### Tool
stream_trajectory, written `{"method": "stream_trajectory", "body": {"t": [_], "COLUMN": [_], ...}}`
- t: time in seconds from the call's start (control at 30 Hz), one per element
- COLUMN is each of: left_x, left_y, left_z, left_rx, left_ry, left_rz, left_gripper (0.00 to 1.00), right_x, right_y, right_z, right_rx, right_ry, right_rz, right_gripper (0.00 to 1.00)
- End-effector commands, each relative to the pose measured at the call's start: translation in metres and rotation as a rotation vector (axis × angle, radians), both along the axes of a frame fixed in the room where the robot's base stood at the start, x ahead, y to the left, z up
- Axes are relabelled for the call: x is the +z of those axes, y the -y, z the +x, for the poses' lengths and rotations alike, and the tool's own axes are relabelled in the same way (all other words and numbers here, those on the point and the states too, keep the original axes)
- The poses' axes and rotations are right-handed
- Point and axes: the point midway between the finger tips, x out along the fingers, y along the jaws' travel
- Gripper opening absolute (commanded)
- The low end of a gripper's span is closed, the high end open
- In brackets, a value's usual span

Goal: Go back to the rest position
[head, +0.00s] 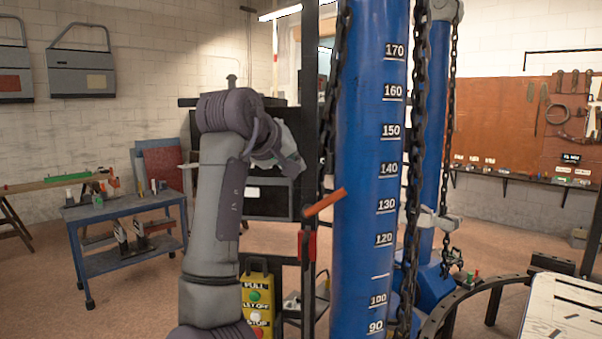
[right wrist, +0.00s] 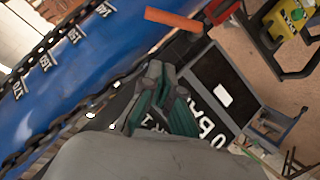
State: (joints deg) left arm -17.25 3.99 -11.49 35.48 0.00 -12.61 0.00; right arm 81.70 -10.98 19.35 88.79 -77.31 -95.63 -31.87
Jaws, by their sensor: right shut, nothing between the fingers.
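A grey arm of mine rises left of centre in the head view and bends over at the top. Its gripper (head: 290,163) hangs in front of a dark frame, left of the tall blue post; its fingers are hard to make out there. In the right wrist view my right gripper (right wrist: 160,92) has grey-green fingers that are together with nothing between them. It is apart from the blue post and from the orange handle. My left gripper is not in view.
The blue post (head: 362,200) carries a height scale and hanging chains. An orange handle (head: 325,202) sticks out close to my gripper. Below stands a yellow button box (head: 257,292). A blue cart (head: 125,207) stands left, a curved dark rail (head: 470,292) right. Open floor lies between cart and post.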

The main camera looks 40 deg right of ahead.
Motion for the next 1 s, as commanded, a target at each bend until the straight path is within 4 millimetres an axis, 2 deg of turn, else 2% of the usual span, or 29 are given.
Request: {"method": "stream_trajectory", "body": {"t": [0.17,0.53,0.67,0.77,0.83,0.9,0.97,1.0], "left_x": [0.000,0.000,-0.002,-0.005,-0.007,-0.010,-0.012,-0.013], "left_y": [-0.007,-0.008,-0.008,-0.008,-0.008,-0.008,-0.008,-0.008], "left_z": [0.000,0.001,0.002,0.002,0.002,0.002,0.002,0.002], "left_rx": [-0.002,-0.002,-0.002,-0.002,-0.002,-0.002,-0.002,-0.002], "left_ry": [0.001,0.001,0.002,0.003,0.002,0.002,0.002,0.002], "left_rz": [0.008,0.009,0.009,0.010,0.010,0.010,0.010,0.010], "left_gripper": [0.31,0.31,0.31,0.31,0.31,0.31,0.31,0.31], "right_x": [0.001,0.000,-0.013,-0.045,-0.081,-0.125,-0.165,-0.192], "right_y": [0.000,0.000,-0.001,-0.005,-0.011,-0.019,-0.028,-0.033], "right_z": [0.000,0.000,0.014,0.047,0.078,0.109,0.132,0.145], "right_rx": [0.000,0.001,0.023,0.079,0.142,0.216,0.281,0.324], "right_ry": [0.000,0.000,-0.024,-0.073,-0.118,-0.161,-0.194,-0.215], "right_rz": [0.000,-0.001,-0.027,-0.082,-0.130,-0.171,-0.193,-0.205], "right_gripper": [0.00,0.00,0.00,0.00,0.00,0.00,0.00,0.00]}}
